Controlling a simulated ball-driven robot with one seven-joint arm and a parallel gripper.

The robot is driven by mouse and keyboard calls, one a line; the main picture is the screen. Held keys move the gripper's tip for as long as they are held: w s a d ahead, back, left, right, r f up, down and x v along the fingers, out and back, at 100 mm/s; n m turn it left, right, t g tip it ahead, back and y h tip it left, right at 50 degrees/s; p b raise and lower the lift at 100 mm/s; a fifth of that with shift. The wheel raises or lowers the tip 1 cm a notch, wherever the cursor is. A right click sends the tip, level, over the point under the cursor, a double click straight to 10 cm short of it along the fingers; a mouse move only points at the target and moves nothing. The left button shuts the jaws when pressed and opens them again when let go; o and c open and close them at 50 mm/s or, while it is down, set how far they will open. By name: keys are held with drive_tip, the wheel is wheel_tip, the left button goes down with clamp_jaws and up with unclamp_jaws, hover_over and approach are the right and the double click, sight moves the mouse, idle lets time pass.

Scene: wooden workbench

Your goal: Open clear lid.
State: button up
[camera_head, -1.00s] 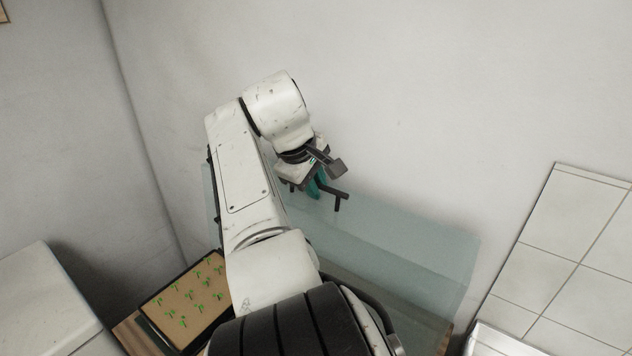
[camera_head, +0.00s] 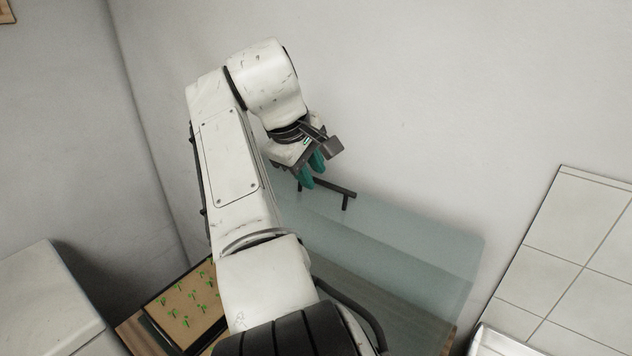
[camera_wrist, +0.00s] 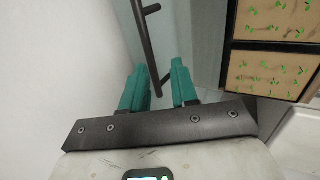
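The clear lid (camera_head: 420,245) is a bluish see-through panel that looks tilted up near the wall, over the wooden bench. Its dark bar handle (camera_head: 335,188) sits on short posts near the panel's upper left part. My gripper (camera_head: 313,173) has green fingers and hangs at the handle's left end. In the wrist view my gripper (camera_wrist: 159,68) is open, with a clear gap between its fingers. The handle (camera_wrist: 146,42) runs down toward that gap there. I cannot tell whether the fingers touch it. My arm hides the lid's left part.
A tan board with green sprout marks (camera_head: 190,303) lies at the lower left, and it shows at the right of the wrist view (camera_wrist: 275,70). A white cabinet (camera_head: 45,295) stands at the far left. White tiles (camera_head: 560,255) are at the right. The wall is close behind.

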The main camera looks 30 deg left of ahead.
drive_tip(key=shift+v, duration=2.7)
drive_tip(key=shift+w, duration=0.1)
